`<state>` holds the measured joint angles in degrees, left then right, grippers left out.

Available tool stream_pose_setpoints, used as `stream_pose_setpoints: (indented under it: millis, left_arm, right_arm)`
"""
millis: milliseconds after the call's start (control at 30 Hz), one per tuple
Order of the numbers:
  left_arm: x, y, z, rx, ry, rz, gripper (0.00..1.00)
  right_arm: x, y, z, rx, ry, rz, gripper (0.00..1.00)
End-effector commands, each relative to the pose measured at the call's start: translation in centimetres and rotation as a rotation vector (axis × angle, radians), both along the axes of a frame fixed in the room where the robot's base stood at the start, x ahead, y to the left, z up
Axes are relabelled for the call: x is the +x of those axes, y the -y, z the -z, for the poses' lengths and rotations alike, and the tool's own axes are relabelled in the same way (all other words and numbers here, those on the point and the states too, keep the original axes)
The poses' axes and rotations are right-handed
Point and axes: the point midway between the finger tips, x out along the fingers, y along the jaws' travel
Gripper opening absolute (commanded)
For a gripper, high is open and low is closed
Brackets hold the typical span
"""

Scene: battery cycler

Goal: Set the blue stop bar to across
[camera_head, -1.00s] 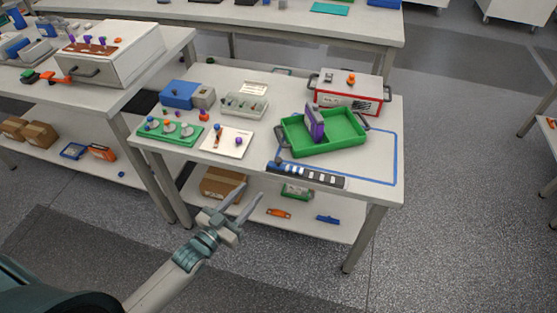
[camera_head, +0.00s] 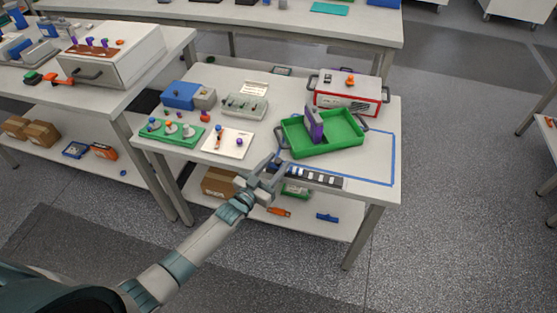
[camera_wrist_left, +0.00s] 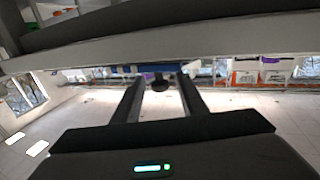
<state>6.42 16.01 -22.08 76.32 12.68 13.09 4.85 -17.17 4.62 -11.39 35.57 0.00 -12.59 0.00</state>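A black strip with pale blocks (camera_head: 318,177) lies along the front edge of the middle table. At its left end is a blue part, probably the stop bar, mostly covered by my left gripper in the head view. In the left wrist view the blue part (camera_wrist_left: 140,69) shows at the table edge, with a dark round knob (camera_wrist_left: 160,84) between the finger lines. My left gripper (camera_head: 277,165) is open at that end of the strip. Whether its fingers touch the knob cannot be told. My right gripper is out of view.
A white board (camera_head: 228,142) and a green board with dials (camera_head: 172,133) lie to the left. A red-trimmed box (camera_head: 350,95) stands behind. A lower shelf holds boxes.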

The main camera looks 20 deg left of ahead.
Motion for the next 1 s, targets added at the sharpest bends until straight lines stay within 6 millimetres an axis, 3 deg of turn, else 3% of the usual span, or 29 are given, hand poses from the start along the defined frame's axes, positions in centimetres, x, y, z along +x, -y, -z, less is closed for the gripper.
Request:
stream_pose_setpoints:
  millis: [167,500,667,867,1000]
  left_arm:
    - [1.1,0.4,0.0,-0.001,0.000,0.001,0.39]
    - [1.2,0.5,0.0,-0.001,-0.001,0.000,0.39]
    - [1.2,0.5,0.0,-0.001,0.000,0.000,0.01]
    - [1.2,0.6,0.0,-0.001,0.000,0.001,0.00]
    - [1.2,2.1,0.1,-0.005,-0.001,0.001,0.00]
  right_arm:
    - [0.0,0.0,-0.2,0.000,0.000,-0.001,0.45]
    - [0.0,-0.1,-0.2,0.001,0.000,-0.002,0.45]
    - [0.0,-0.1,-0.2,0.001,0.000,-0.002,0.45]
    - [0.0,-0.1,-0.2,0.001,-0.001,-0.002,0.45]
    - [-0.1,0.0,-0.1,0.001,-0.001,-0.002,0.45]
